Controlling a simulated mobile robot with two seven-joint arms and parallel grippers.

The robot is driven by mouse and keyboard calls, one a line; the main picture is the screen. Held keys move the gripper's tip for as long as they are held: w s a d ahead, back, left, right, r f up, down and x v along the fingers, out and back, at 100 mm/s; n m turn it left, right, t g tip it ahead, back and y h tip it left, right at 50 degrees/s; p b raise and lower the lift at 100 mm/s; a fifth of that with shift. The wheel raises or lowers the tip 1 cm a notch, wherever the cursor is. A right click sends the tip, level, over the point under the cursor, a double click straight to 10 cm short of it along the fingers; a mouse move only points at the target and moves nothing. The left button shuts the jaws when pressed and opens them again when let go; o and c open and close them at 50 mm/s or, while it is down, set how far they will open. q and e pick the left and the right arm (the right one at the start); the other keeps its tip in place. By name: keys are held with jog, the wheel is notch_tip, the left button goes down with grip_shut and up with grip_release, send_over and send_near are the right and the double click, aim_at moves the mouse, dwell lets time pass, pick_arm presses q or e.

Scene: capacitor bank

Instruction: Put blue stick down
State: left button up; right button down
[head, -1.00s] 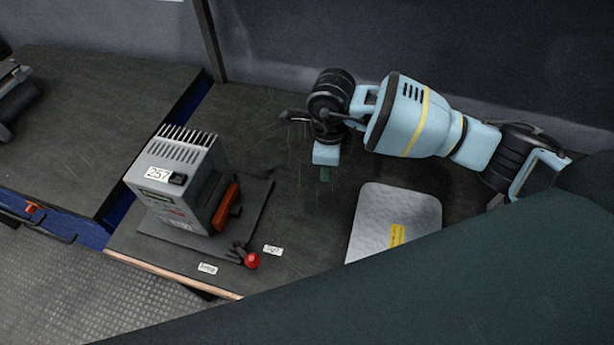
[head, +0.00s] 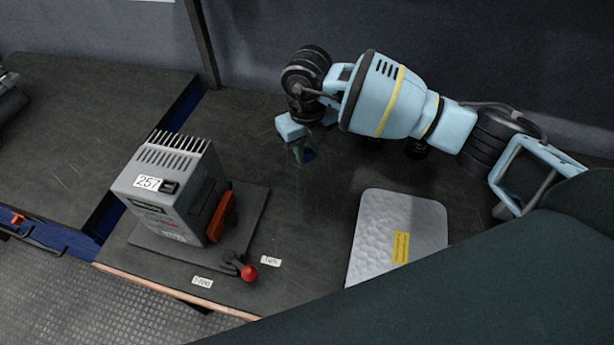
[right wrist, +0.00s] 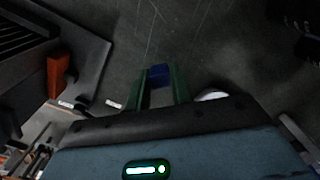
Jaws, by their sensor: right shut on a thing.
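My right gripper (head: 302,152) hangs over the dark bench top, to the right of the grey device and beyond the silver-white pad. Its green fingers also show in the right wrist view (right wrist: 161,85). It is shut on the blue stick (right wrist: 159,71), whose short blue end shows between the fingertips. In the head view only a small dark blue bit of the stick (head: 309,155) shows beside the fingers. Whether the stick touches the bench I cannot tell. My left gripper is not in view.
The grey finned device (head: 172,190) labelled 257, with an orange-red handle (head: 221,216), stands on a dark mat (head: 250,205). A red-knobbed lever (head: 249,272) is near the front edge. The silver-white pad (head: 385,225) lies at right. Bench between device and pad is clear.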

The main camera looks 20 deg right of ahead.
aim_at(307, 152)
jog(key=shift+f, duration=4.2)
jog(key=shift+f, duration=0.15)
jog(key=shift+f+b, duration=0.35)
jog(key=shift+f, duration=0.1)
jog(key=c, duration=1.2)
grip_release()
jog(key=shift+c, duration=0.2)
notch_tip(307, 152, up, 13)
jog(key=shift+r+p, duration=0.1)
jog(key=shift+p, duration=0.45)
